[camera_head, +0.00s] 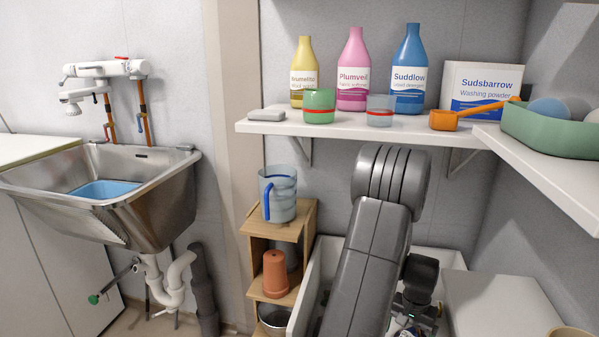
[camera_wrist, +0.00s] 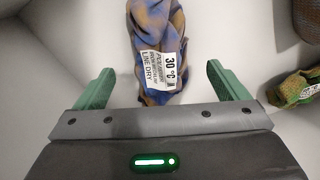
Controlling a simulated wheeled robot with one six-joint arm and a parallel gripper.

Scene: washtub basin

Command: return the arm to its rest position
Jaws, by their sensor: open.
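My arm rises in front of the shelf in the head view and bends down into a white basin (camera_head: 316,275). In the wrist view my gripper (camera_wrist: 160,82) is open, with its two green fingers wide apart. A blue and tan cloth (camera_wrist: 160,30) with a white care label reading 30 °C and LINE DRY lies ahead of the gripper, between the lines of the fingers. No finger visibly touches the cloth. The gripper's fingers cannot be made out in the head view.
A green and brown cloth (camera_wrist: 295,88) lies at the right in the wrist view. A white shelf (camera_head: 330,130) behind my arm bears bottles, cups and an orange scoop (camera_head: 470,114). A wooden rack (camera_head: 311,216) with a jug (camera_head: 283,200) stands left of the basin. A steel sink (camera_head: 150,205) is far left.

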